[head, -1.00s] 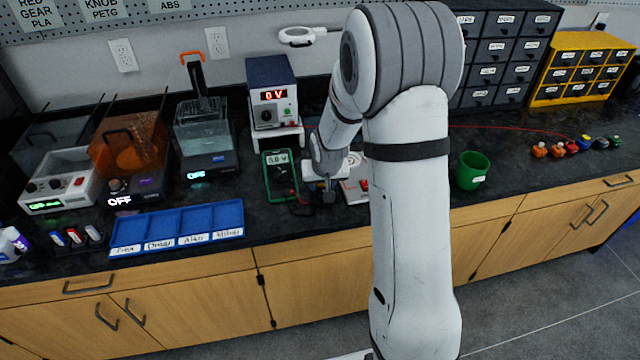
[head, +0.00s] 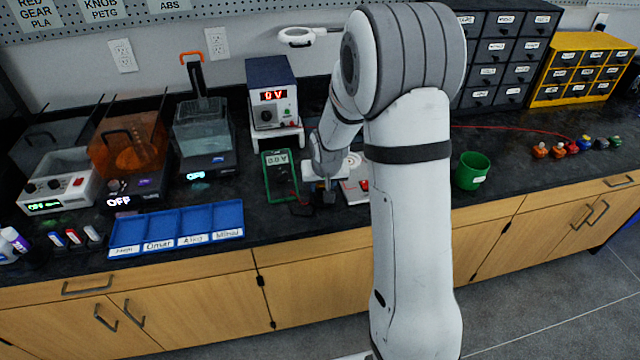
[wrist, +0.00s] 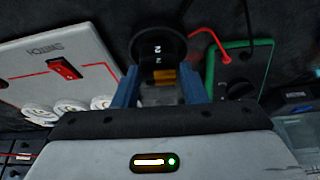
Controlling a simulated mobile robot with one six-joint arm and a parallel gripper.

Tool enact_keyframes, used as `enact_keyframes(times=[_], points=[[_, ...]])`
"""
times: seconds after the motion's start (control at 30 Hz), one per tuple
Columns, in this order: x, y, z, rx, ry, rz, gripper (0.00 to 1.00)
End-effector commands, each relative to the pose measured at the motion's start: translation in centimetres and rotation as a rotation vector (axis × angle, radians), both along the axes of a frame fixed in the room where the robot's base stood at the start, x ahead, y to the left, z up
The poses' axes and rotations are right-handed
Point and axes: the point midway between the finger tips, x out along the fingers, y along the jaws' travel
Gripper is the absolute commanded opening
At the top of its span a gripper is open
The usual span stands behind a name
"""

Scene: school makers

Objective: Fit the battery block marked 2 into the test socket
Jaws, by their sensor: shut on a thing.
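My gripper (wrist: 160,80) is shut on a dark block (wrist: 158,50) with a round black end, marked 2, and an orange patch near the jaws. In the head view my gripper (head: 323,187) is low over the counter, just right of the green meter (head: 280,178). The meter also shows in the wrist view (wrist: 240,68), with a red lead running toward the block. I cannot make out the test socket apart from the dark shapes under my gripper, nor whether the block touches it.
A white switch panel (wrist: 45,60) with a red rocker stands close beside my gripper. The power supply (head: 272,95) reads 0 V behind. A blue tray (head: 178,228) lies at left and a green cup (head: 472,172) at right.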

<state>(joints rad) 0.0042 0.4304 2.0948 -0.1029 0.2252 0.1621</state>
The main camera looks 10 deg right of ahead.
Motion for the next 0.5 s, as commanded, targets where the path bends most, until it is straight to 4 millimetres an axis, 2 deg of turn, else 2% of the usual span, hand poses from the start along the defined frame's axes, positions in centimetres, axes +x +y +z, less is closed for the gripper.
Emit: enact_keyframes(times=[0.5], points=[[0.0, 0.0, -1.1, 0.0, 0.0, 0.0, 0.15]])
